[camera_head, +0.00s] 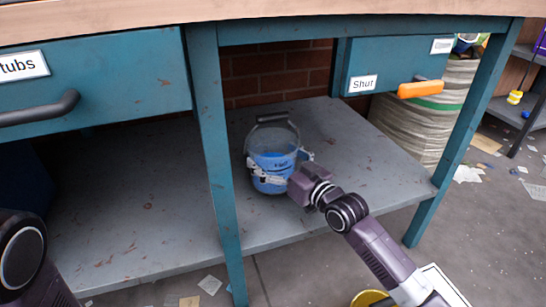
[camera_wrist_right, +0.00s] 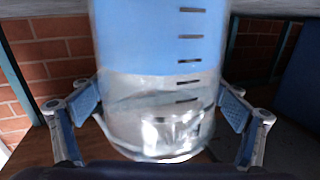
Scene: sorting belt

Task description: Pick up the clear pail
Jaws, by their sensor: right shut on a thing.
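The clear pail (camera_head: 273,140) stands upright on the grey lower shelf of the workbench, its dark handle raised. It is see-through at the top and blue in its lower part. My right gripper (camera_head: 279,168) reaches in from the right front, with its fingers on either side of the pail, shut on it. In the right wrist view the pail (camera_wrist_right: 160,70) fills the middle, with dark measuring marks, between the two blue finger pads. I cannot see a clear gap under the pail. My left gripper is out of view.
The lower shelf (camera_head: 150,215) is bare around the pail. A teal bench leg (camera_head: 222,170) stands just left of it. Drawers labelled "tubs" (camera_head: 95,80) and "Shut" (camera_head: 385,65) hang above. A striped sack (camera_head: 425,120) stands behind right. Paper scraps litter the floor.

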